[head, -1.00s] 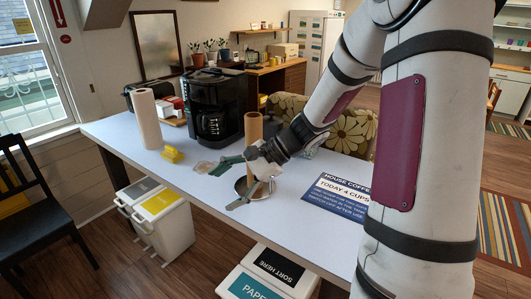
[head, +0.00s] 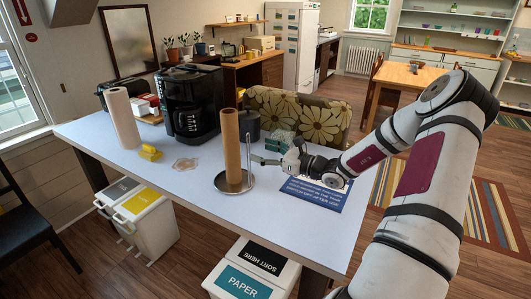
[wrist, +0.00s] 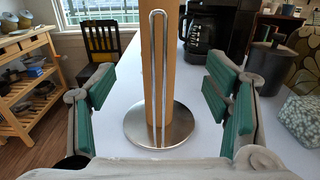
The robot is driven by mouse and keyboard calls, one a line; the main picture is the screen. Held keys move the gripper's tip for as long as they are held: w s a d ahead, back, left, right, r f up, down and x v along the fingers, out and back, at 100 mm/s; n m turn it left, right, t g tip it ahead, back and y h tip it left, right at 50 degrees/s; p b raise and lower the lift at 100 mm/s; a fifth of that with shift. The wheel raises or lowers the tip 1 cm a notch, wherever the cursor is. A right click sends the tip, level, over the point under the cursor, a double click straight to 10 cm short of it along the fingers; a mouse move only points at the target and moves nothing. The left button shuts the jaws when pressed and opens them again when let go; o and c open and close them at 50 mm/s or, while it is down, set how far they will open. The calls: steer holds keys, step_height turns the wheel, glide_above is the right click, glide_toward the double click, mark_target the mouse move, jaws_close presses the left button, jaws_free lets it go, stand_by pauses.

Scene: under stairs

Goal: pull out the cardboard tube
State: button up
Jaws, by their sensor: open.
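The brown cardboard tube (head: 232,148) stands upright on the round metal base (head: 222,186) of a holder on the white table. The holder's thin metal side rod (head: 250,150) rises close beside the tube. My gripper (head: 264,160) is open and empty, just right of the holder in the head view. In the wrist view, the tube (wrist: 172,60) rises ahead between my spread green-padded fingers (wrist: 160,82), apart from both. The looped rod (wrist: 157,75) stands between my gripper and the tube. The tube's top is cut off in the wrist view.
A patterned teal box (head: 281,141) and a dark canister (head: 249,125) stand behind my gripper. A coffee maker (head: 190,105), a paper towel roll (head: 122,118) and a yellow object (head: 151,153) are farther left. A blue sign (head: 315,194) lies flat at the right.

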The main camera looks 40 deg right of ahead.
mark_target(238, 143)
steer(key=x, duration=1.3)
jaws_close()
